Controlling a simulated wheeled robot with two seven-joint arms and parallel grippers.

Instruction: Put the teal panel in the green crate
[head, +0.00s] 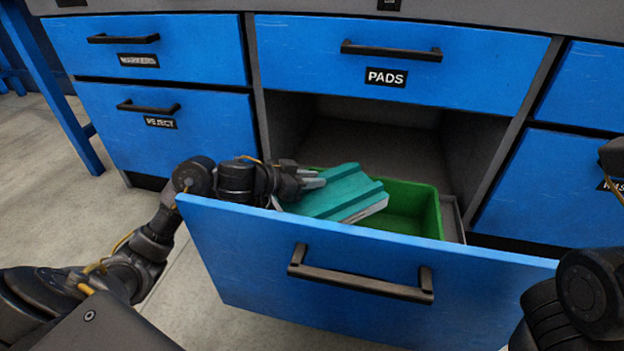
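The teal panel (335,192) is a ribbed teal block with a pale layer along its near right edge. It is tilted at the left part of the green crate (432,213), partly over its opening. The crate sits inside the pulled-out blue drawer. My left gripper (312,181) reaches over the drawer's left side, with its fingers at the panel's left edge. Whether the fingers grip the panel is hard to see. My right arm shows at the right edge, and its gripper is out of view.
The open drawer front (355,265) with a black handle stands between me and the crate. The right part of the crate is empty.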

